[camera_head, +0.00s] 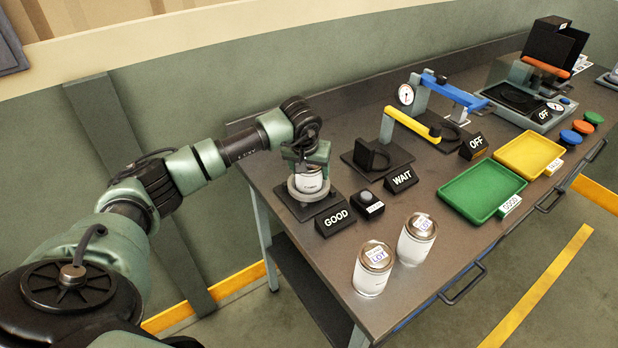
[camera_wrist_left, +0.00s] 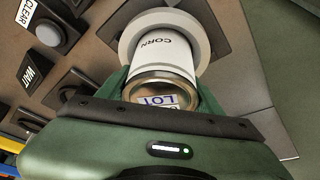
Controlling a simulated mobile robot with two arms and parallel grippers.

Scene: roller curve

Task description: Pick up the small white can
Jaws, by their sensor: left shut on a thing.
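A small white can (camera_head: 309,184) stands in a round light-grey ring holder (camera_head: 297,194) on a dark base plate at the left end of the bench. In the left wrist view the can (camera_wrist_left: 163,52) shows the word CORN on its side and a LOT label on its metal lid. My left gripper (camera_head: 307,165) is over the can and shut on it, with its green fingers on either side. The can's lower end sits within the ring (camera_wrist_left: 204,40); I cannot tell whether it touches the bottom. My right gripper is not in view.
Two larger white cans (camera_head: 373,270) (camera_head: 416,241) stand near the front edge. A yellow-handled press (camera_head: 408,124), green tray (camera_head: 482,190) and yellow tray (camera_head: 530,154) stand further right.

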